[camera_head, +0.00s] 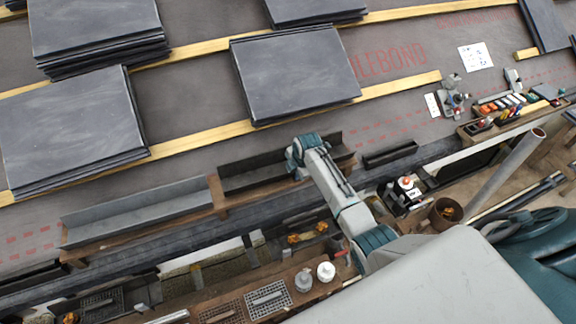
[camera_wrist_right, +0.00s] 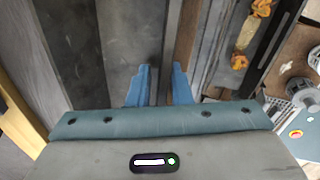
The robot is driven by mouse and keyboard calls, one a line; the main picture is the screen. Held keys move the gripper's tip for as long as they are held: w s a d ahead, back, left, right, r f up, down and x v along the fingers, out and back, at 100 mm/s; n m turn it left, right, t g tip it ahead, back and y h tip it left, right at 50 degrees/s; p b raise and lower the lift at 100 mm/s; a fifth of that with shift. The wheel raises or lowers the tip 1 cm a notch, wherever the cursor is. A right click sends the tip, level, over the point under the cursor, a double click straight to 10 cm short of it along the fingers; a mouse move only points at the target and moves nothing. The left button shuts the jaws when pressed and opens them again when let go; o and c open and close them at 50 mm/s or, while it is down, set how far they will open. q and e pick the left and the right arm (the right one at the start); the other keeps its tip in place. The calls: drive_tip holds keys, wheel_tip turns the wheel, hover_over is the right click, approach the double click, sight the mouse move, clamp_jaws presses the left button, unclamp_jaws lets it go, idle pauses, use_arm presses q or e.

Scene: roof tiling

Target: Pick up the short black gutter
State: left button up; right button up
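A black gutter (camera_head: 250,172) lies along the eave, left of the centre in the head view, with its channel facing up. My right gripper (camera_head: 297,160) is over its right half and hides part of it. In the right wrist view the two blue fingers of my right gripper (camera_wrist_right: 160,84) stand apart, with a gap between them. A long wall edge (camera_wrist_right: 171,45) runs near the right finger; I cannot tell whether it touches. A smaller dark piece (camera_head: 390,153) lies to the right. A longer grey gutter (camera_head: 135,212) lies to the left. My left gripper is not in view.
Stacks of dark slates (camera_head: 295,72) rest on yellow battens (camera_head: 400,88) up the roof. A tool tray (camera_head: 510,112) stands at the right. Bare underlay lies above the gutters.

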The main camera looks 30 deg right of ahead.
clamp_jaws()
drive_tip(key=shift+r, duration=0.15)
